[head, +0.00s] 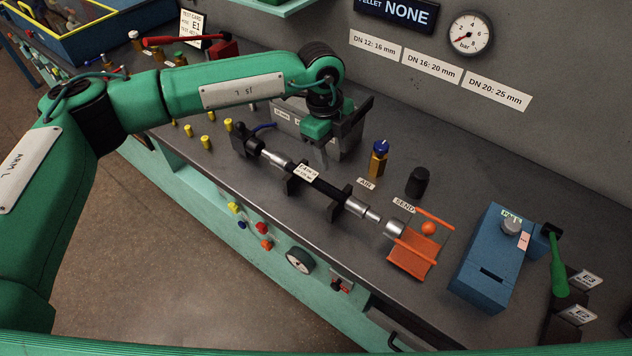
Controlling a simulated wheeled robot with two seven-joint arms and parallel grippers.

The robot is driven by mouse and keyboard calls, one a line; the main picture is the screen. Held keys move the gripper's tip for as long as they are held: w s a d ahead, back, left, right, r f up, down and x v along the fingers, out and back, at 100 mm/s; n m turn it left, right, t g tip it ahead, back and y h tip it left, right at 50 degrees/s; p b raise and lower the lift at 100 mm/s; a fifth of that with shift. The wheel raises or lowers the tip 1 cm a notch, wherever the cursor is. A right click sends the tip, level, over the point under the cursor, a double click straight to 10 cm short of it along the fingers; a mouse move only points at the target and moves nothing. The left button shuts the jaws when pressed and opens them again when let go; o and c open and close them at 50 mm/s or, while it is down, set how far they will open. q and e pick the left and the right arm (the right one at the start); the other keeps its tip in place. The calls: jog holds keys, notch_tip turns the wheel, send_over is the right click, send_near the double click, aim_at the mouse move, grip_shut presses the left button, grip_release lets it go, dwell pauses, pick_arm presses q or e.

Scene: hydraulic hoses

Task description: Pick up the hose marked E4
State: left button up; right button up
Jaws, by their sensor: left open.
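A black hose (328,187) with metal end fittings lies across two dark cradles on the bench, in the middle of the head view. A small white tag (307,172) sits on it; its print is too small to read surely. My left gripper (324,158) points down, just above and behind the hose near the tag. It is open, with no hose seen between its fingers. The exact gap to the hose cannot be told. My right gripper is not in view.
A grey box (287,122) stands behind the gripper. Tags E3 and E2 show lower right.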

pick_arm(q)
jog(key=w+a+r+n+y, duration=0.1)
jog(key=w+a+y, duration=0.1)
jog(key=a, duration=0.1)
jog(key=p, duration=0.3)
send_over(317, 179)
jog(key=shift+t, duration=0.4)
notch_tip(317, 179, down, 8)
jog(key=shift+w+a+f, duration=0.1)
jog(key=shift+a, duration=0.05)
jog(key=shift+f+p, duration=0.3)
jog(key=shift+f, duration=0.15)
notch_tip(317, 179, down, 4)
jog(key=shift+f+p, duration=0.25)
jog(key=shift+p, duration=0.8)
grip_shut()
